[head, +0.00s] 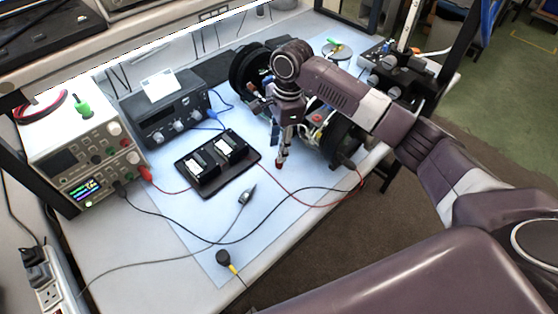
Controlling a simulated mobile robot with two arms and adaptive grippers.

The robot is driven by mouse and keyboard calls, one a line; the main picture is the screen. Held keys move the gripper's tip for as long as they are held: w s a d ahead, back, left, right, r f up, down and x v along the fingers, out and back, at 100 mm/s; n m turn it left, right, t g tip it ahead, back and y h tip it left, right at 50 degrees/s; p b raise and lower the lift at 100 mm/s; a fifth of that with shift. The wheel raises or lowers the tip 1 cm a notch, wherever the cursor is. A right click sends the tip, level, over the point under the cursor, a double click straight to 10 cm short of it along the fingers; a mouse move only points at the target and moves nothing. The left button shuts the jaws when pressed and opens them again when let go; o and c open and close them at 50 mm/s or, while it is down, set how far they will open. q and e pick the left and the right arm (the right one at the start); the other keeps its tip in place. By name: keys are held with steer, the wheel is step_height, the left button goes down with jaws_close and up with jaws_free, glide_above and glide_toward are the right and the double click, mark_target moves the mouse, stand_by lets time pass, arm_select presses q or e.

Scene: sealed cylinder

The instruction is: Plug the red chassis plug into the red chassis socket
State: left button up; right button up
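My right gripper (281,150) points down over the back middle of the table, between the black tray and the chassis. Its fingers look closed around a small red plug (279,164), whose red end shows just below the fingertips. The chassis (343,142) is an open cylinder with black round end plates and electronics inside; my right arm hides much of it. A small red spot (316,118) shows on it, but I cannot tell whether this is the red socket. The plug is apart from that spot, to its lower left. My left gripper is not in view.
A black tray (246,167) with two modules lies left of the gripper. Power supplies (85,150) and a dark instrument (165,112) stand at the left and back. Red, black and grey cables cross the blue mat (190,235). The mat's front is mostly free.

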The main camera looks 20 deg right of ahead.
steer(key=shift+s+f+p, duration=0.15)
steer(key=shift+f+p, duration=0.25)
step_height(320, 180, down, 4)
steer(key=shift+s+r+p, duration=0.15)
steer(key=shift+p, duration=0.5)
steer(key=shift+f, duration=0.35)
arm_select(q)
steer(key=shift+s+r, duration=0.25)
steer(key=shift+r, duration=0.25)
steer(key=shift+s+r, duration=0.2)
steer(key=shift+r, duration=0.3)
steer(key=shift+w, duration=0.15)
arm_select(e)
jaws_close()
